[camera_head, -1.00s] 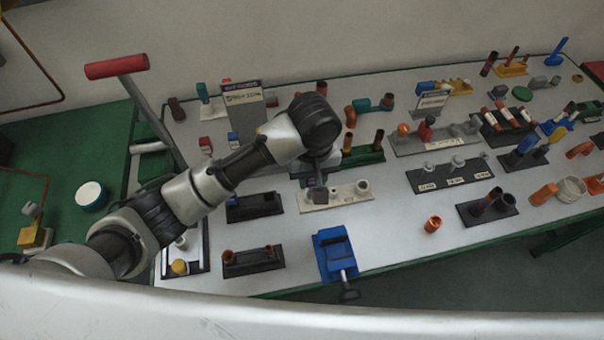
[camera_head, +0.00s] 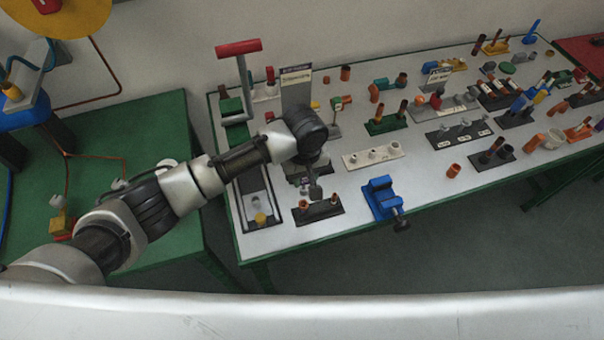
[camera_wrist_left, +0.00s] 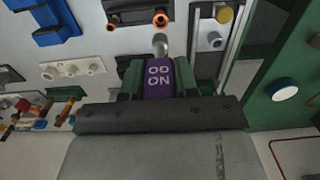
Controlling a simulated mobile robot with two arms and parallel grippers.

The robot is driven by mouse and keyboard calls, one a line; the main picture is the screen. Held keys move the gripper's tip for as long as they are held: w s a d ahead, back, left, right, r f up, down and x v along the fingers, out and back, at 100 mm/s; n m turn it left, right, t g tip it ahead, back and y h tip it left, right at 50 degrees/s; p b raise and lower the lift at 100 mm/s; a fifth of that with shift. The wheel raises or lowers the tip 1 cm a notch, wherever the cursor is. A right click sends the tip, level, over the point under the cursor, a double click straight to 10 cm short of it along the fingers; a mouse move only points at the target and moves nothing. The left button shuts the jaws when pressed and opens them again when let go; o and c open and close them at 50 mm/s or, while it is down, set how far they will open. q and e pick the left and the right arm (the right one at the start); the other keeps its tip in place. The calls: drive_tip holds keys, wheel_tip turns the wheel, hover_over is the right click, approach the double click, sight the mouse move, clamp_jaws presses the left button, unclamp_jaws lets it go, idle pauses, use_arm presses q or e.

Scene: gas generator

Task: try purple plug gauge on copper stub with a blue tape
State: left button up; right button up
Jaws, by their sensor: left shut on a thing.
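My left gripper (camera_head: 312,188) is shut on the purple plug gauge (camera_wrist_left: 158,78), whose side has white lettering. The gauge's grey metal tip (camera_wrist_left: 160,44) sticks out beyond the green fingers in the left wrist view. A black stand (camera_head: 318,211) with two copper stubs, a left one (camera_head: 305,204) and a right one (camera_head: 333,198), is just in front of the gripper in the head view. In the wrist view one copper stub (camera_wrist_left: 160,19) is just beyond the tip, with a gap between them. I cannot make out blue tape on either stub. My right gripper is not in view.
A blue vise (camera_head: 382,198) stands right of the stub stand. A white block with sockets (camera_head: 372,155) lies behind it. A black tray with a yellow knob (camera_head: 261,218) is to the left. A red-handled post (camera_head: 240,48) rises at the table's back left.

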sight(303, 188)
use_arm(q)
drive_tip(key=shift+w+d, duration=0.1)
drive_tip(key=shift+r+p, duration=0.15)
drive_tip(key=shift+p, duration=0.2)
drive_tip(key=shift+f+b, duration=0.55)
drive_tip(key=shift+f, duration=2.05)
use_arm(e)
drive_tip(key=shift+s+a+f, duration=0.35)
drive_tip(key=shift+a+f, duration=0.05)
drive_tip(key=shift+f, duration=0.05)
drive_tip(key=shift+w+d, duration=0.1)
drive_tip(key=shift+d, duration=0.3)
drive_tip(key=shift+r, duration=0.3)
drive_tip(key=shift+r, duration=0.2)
use_arm(q)
drive_tip(key=shift+p, duration=0.35)
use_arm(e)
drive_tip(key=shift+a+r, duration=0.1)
